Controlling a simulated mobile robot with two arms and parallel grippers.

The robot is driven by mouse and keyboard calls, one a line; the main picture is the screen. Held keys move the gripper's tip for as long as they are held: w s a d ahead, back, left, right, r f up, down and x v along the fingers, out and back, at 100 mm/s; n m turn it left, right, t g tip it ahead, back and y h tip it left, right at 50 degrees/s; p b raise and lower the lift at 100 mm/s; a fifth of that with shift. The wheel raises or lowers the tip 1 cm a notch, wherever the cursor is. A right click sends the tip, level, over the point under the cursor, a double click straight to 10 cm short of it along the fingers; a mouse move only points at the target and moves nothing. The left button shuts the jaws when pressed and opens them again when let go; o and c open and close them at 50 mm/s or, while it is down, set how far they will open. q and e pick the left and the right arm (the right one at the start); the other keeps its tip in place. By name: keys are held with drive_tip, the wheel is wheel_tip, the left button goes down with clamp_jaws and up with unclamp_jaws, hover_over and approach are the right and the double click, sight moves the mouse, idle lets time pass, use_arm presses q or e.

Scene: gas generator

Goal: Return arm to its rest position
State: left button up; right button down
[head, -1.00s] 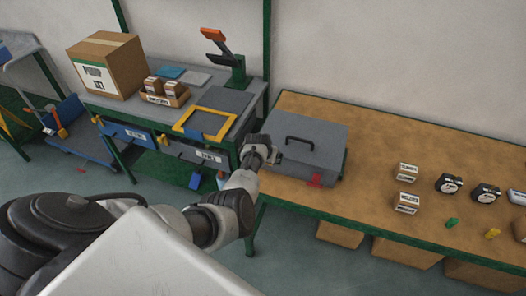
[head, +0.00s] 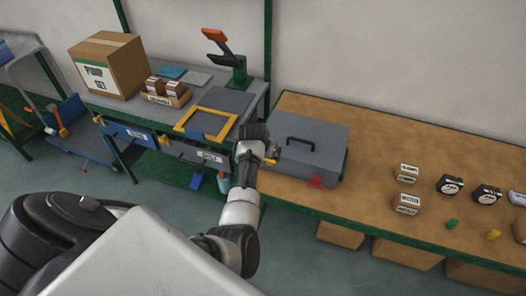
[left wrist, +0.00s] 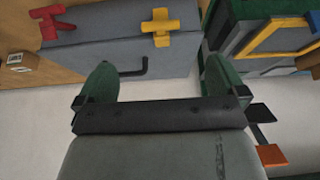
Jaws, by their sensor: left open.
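My left arm comes up from the bottom of the head view, and its gripper (head: 270,152) is at the left side of the grey toolbox (head: 318,143). In the left wrist view my left gripper (left wrist: 160,78) is open, its two green fingers wide apart with nothing between them. The toolbox (left wrist: 110,50) is beyond the fingers there, with a red latch (left wrist: 50,22) and a yellow latch (left wrist: 160,27). In the head view the red latch (head: 315,181) is on the box's front, and the yellow latch (head: 270,161) shows beside my gripper. My right gripper is not in view.
The wooden table (head: 400,135) holds small boxes (head: 407,204), gauges (head: 487,194) and a green piece (head: 452,224) to the right. A grey workbench (head: 245,120) with a yellow frame (head: 206,124) and a cardboard box (head: 110,66) stands left. Floor is open between my arm and the workbench.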

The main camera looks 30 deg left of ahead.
use_arm(q)
drive_tip(key=shift+f, duration=0.1)
idle(0.3)
drive_tip(key=s+d+f+m+g+b, duration=0.1)
drive_tip(key=s+d+f+b, duration=0.2)
drive_tip(key=s+f, duration=0.5)
drive_tip(key=s+d+f+m+b, duration=0.1)
drive_tip(key=s+d+f+b, duration=0.15)
drive_tip(key=f, duration=1.05)
drive_tip(key=s+d+f+m+g+b, duration=0.1)
drive_tip(key=s+d+f+b, duration=0.15)
drive_tip(key=s+f, duration=0.55)
drive_tip(key=s+d+f+g+b, duration=0.1)
drive_tip(key=s+f+b, duration=0.1)
drive_tip(key=s+f, duration=0.5)
drive_tip(key=s+d+f+m+h+b, duration=0.1)
drive_tip(key=s+f, duration=0.6)
drive_tip(key=s, duration=0.7)
drive_tip(key=s+d+f+m+g+b, duration=0.1)
drive_tip(key=s+d+f+b, duration=0.1)
drive_tip(key=s+f, duration=0.4)
drive_tip(key=s, duration=0.5)
drive_tip(key=shift+s+d+f+g+b, duration=0.15)
drive_tip(key=shift+d+f+g+b, duration=0.15)
drive_tip(key=shift+f+b, duration=0.1)
